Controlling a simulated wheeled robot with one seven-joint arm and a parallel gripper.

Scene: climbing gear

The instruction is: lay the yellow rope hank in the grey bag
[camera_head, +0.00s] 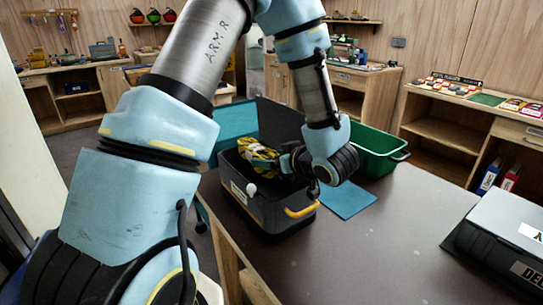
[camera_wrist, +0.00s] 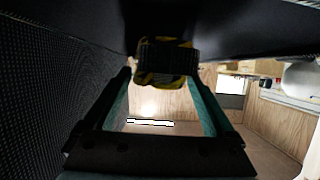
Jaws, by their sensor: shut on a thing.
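The grey bag (camera_head: 262,208) stands open on the dark table in the head view, with a yellow handle on its front and a raised dark flap behind. The yellow rope hank (camera_head: 257,153), yellow with black, shows at the bag's opening. My gripper (camera_head: 283,163) reaches in from the right and is shut on the hank. In the wrist view the hank (camera_wrist: 166,80) is between the fingertips, with a dark band around its middle. Dark textured surfaces lie close on the left and top there. The hank's underside is hidden, so I cannot tell whether it touches the bag floor.
A green bin (camera_head: 376,152) stands behind and right of the bag. A blue-green mat (camera_head: 347,200) lies beside the bag. A grey case (camera_head: 503,240) is at the table's right edge. The table between bag and case is clear.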

